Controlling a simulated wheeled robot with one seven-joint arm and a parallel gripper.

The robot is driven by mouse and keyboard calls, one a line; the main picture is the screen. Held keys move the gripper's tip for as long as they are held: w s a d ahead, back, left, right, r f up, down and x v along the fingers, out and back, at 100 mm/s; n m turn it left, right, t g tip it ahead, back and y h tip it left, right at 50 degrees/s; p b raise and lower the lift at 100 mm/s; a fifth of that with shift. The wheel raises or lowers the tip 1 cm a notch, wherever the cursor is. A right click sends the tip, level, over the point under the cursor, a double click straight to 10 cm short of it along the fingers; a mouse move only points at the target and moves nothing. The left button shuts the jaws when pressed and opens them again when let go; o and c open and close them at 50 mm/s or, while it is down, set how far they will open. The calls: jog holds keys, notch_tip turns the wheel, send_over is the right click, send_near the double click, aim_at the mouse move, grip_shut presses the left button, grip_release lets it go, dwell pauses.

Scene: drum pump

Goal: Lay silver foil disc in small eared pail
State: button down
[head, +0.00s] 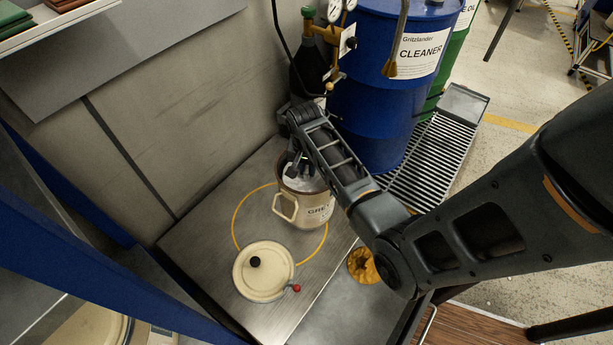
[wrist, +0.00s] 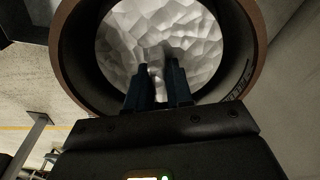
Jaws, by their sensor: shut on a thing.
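The small eared pail (head: 318,213) is cream, with a loop ear at its left and a partly hidden "GRE" label. In the wrist view, the pail's brown rim (wrist: 258,45) surrounds the crinkled silver foil disc (wrist: 200,40). My gripper (wrist: 160,70) is shut on a small pale piece at the middle of the disc. The disc lies within the rim; whether it rests on the contents below is hidden.
A round cream lid (head: 258,285) with a black knob and a red ball lies in front-left of the pail. A blue cleaner drum (head: 365,110) and a dark gas bottle (head: 308,70) with gauges stand behind. An orange-yellow object (head: 362,266) sits at front right.

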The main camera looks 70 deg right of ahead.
aim_at(307, 177)
jog(key=shift+f, duration=2.05)
jog(key=shift+f, duration=0.1)
jog(key=c, duration=1)
grip_release()
jog(key=r, duration=0.4)
jog(key=a+r, duration=0.1)
jog(key=r, duration=0.7)
jog(key=shift+s+a+r+p, duration=0.1)
jog(key=shift+s+a+p, duration=0.1)
jog(key=shift+p, duration=0.2)
